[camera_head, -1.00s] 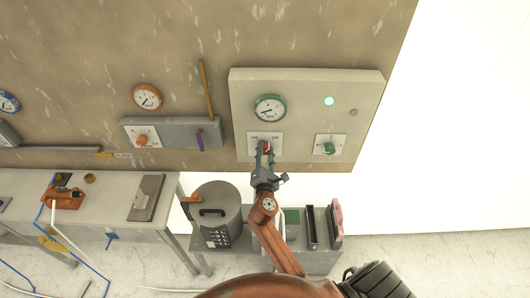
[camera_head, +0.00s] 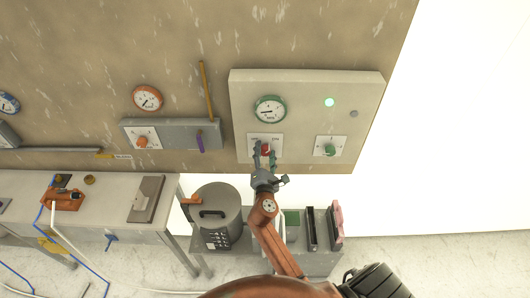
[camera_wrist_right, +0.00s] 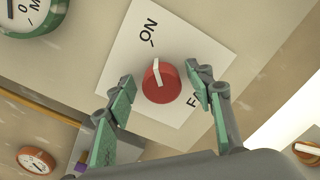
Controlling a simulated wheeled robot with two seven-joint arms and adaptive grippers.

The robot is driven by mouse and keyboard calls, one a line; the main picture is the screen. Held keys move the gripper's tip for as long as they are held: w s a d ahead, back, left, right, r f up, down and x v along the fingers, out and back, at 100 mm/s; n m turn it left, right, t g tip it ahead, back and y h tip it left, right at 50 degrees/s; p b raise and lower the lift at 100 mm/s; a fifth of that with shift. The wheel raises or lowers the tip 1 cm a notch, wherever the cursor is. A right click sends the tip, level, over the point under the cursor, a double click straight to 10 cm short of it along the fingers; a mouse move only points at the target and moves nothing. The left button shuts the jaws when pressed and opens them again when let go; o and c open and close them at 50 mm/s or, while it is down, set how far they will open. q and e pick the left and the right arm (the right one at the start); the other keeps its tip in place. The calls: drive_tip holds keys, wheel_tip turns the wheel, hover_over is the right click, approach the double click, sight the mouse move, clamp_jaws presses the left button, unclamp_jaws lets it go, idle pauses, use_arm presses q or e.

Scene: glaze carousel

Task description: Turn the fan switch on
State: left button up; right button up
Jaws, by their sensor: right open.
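The fan switch is a red round knob (camera_head: 266,149) with a white pointer line, on a white plate (camera_head: 253,141) low on the left of the beige panel. In the right wrist view the knob (camera_wrist_right: 159,82) shows whole, its pointer aimed up toward the printed ON. Part of the FAN label shows at lower right, partly covered by a finger. My right gripper (camera_head: 265,157) is open in front of the plate. In the right wrist view its green-padded fingers (camera_wrist_right: 163,92) stand apart, one on each side of the knob, with gaps visible. My left gripper is out of view.
The panel (camera_head: 310,90) also carries a green-rimmed gauge (camera_head: 270,109), a lit green lamp (camera_head: 329,102) and a green knob (camera_head: 329,149). A grey lidded pot (camera_head: 216,207) and a low bench stand below. A grey box with an orange knob (camera_head: 142,142) is left.

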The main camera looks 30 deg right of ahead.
drive_tip(key=v, duration=0.7)
drive_tip(key=shift+s, duration=0.3)
drive_tip(key=shift+a, duration=0.1)
